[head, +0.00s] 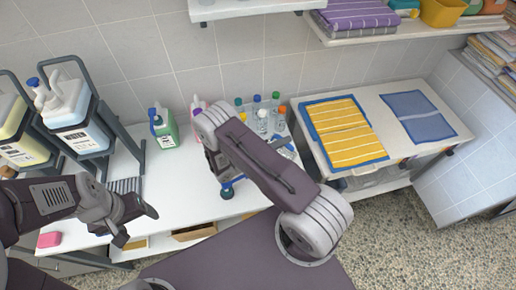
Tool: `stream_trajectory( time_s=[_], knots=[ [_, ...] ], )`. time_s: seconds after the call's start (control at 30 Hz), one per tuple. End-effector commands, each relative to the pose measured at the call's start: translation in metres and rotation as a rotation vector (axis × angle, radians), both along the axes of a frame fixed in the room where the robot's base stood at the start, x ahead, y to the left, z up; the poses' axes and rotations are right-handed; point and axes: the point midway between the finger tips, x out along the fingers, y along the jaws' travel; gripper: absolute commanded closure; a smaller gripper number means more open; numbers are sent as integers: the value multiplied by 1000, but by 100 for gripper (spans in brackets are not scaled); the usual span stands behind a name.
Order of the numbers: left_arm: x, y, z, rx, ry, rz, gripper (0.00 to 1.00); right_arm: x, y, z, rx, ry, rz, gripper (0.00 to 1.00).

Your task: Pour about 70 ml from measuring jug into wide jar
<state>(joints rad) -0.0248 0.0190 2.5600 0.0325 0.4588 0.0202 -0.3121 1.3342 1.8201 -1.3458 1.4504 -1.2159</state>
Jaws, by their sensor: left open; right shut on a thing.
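My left gripper (138,226) is open and empty, over the front edge of the white bench at the left. My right arm crosses the middle of the head view and covers most of its own gripper (227,180). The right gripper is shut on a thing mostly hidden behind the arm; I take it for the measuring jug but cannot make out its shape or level. Small blue parts show near that gripper, low over the bench. I cannot pick out the wide jar with certainty; it may be hidden behind the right arm.
Several capped bottles (262,122) stand at the back of the bench (168,190). A green jug-like bottle (164,129) stands left of them. Large canisters (70,112) sit in racks at the left. Yellow (345,131) and blue (418,117) towels lie on the right-hand top.

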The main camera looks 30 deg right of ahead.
Motion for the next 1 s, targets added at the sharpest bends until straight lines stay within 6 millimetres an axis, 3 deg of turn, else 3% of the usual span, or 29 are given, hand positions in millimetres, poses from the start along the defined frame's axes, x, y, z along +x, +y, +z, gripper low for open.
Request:
stream_trajectory(
  time_s=[0.2,0.27,0.43,1.0],
  knots=[
    [0,0,-2,0,0,0,28,4,2,1,-9,14,0,100],
    [0,0,5,0,0,0,28,-4,-2,2,6,-12,0,100],
    [0,0,2,0,0,0,28,-27,-15,-31,123,-259,8,100],
    [0,0,-4,0,0,0,28,-37,-21,-51,200,-413,14,100]
  ],
)
